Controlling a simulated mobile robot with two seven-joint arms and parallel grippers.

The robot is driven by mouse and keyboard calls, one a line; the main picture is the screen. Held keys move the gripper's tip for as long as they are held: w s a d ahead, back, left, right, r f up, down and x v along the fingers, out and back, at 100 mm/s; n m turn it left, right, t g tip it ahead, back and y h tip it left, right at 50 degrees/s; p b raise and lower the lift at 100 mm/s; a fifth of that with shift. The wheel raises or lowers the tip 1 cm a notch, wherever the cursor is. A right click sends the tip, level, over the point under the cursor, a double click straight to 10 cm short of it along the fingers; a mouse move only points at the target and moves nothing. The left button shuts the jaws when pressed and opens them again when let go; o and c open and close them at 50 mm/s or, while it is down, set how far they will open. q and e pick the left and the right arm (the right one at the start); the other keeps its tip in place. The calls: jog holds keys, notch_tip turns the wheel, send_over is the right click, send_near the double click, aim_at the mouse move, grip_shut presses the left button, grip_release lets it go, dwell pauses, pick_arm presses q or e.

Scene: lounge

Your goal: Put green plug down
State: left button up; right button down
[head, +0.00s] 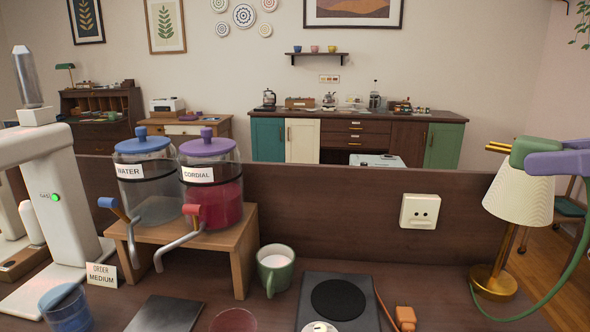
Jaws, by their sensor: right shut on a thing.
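The green plug (528,149) is held in the air at the right, in front of the lamp's shade. Its two brass prongs point left. My purple right gripper (560,161) comes in from the right edge and is shut on the plug; its far end is cut off by the frame. A green cord (576,262) hangs from the plug's side and loops down to the counter near the lamp base. A cream socket (420,211) with two empty holes sits on the upright brown panel, left of the plug and lower. My left gripper is not in view.
A lamp (519,201) with a brass base stands below the plug. A hotplate (337,300), an orange plug (405,317) and a green mug (275,270) are left of it. Two dispensers stand on a wooden stand (243,253). Counter between orange plug and lamp is clear.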

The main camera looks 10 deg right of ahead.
jog(key=s+a+n+g+y, duration=0.3)
jog(key=s+a, duration=0.3)
jog(key=a, duration=0.2)
notch_tip(320, 180, up, 42)
jog(key=p, duration=4.1)
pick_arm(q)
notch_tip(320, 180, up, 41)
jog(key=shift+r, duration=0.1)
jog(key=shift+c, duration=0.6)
pick_arm(e)
jog(key=a+r+n+g+y, duration=0.2)
jog(key=a+r+n+g, duration=0.2)
jog(key=a+n+g, duration=0.4)
jog(key=a+g, duration=0.1)
jog(key=a, duration=0.2)
jog(key=shift+w+a+n+g+y, duration=0.2)
jog(key=shift+a+n+g+y, duration=0.1)
jog(key=shift+a+g+y, duration=0.1)
